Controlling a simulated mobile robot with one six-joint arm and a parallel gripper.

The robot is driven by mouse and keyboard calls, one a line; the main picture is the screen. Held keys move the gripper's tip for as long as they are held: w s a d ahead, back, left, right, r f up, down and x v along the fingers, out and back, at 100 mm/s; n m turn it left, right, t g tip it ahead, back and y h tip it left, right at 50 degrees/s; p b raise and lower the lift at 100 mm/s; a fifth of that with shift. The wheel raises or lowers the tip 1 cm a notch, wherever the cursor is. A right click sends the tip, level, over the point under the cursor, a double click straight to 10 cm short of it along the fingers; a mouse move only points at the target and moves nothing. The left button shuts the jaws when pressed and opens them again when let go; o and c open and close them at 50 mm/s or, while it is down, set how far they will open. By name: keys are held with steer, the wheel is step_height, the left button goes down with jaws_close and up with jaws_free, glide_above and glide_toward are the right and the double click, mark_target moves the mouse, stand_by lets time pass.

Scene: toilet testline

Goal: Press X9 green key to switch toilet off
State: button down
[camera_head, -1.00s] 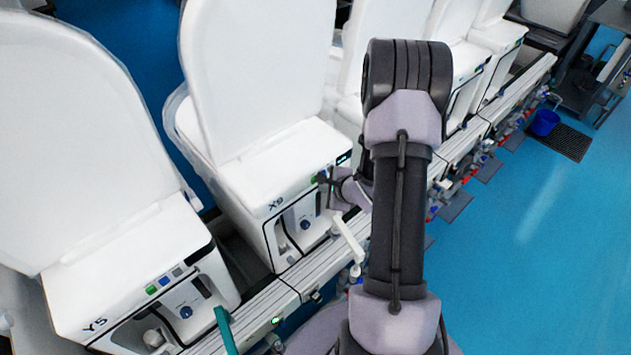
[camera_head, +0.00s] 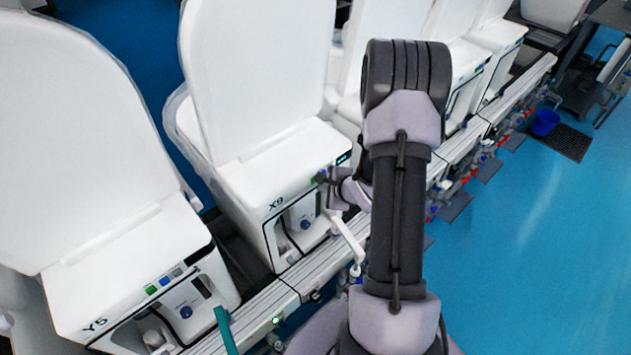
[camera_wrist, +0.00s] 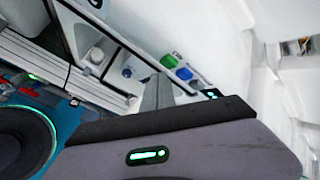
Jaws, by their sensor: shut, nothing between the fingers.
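The white toilet marked X9 (camera_head: 285,150) stands left of my arm in the head view. Its front top edge carries a green key (camera_wrist: 168,61), with a blue key (camera_wrist: 184,73) beside it in the wrist view. In the head view the green key (camera_head: 314,183) is a small patch just left of my gripper's tip. My gripper (camera_head: 323,176) is shut and empty, with its tip close to the X9 key row. In the wrist view the shut fingers (camera_wrist: 158,82) point toward the keys. I cannot tell whether they touch a key.
The white toilet marked Y5 (camera_head: 130,265) stands to the left, with its own green, blue and grey keys. More white toilets stand behind my arm. A pale rail (camera_head: 275,305) runs along the toilets' fronts. Blue floor (camera_head: 530,230) lies open on the right.

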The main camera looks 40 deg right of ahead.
steer(key=shift+w, duration=0.35)
steer(key=shift+w, duration=0.25)
stand_by(0.3)
steer(key=shift+s, duration=0.7)
steer(key=s, duration=0.6)
steer(key=shift+d+p, duration=0.25)
steer(key=shift+p, duration=0.15)
